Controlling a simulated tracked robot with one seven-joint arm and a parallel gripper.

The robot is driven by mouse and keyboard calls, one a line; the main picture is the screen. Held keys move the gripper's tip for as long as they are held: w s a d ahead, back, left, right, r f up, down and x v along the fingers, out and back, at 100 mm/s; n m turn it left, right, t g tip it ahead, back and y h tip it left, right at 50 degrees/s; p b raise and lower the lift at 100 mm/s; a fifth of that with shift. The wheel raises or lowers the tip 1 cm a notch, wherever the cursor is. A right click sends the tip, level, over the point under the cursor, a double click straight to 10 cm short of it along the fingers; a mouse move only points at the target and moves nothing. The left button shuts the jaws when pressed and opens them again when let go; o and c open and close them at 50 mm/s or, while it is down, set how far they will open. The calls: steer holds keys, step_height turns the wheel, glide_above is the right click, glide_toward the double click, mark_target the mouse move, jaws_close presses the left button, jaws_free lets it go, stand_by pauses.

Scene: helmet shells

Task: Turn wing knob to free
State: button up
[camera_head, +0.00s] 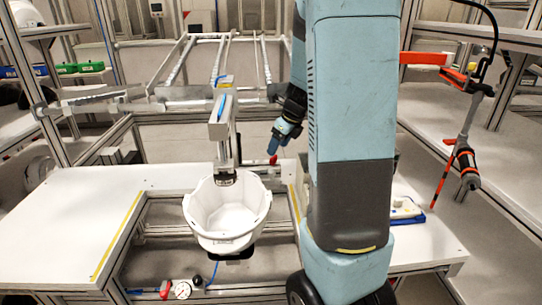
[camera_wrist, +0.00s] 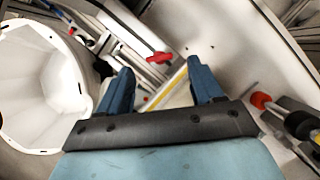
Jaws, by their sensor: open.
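A red wing knob (camera_wrist: 160,57) shows in the wrist view just beyond the gap between my fingertips. It sits on metal fixture parts beside a yellow-striped edge. In the head view a small red knob (camera_head: 273,159) shows right of the white helmet shell (camera_head: 228,213), just below my gripper (camera_head: 280,138). My gripper (camera_wrist: 160,68) is open, with two blue fingers spread apart and nothing between them. The knob appears apart from both fingers; the exact gap is unclear. The shell also shows at the left of the wrist view (camera_wrist: 40,85), open side showing.
A metal clamp post (camera_head: 222,130) stands at the shell's back edge. White worktops (camera_head: 60,215) flank the fixture. A tool (camera_head: 467,165) hangs at the right. In the wrist view, a red-tipped fitting (camera_wrist: 261,100) lies close right of my gripper.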

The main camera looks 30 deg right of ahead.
mark_target(273, 161)
steer(key=shift+x, duration=2.5)
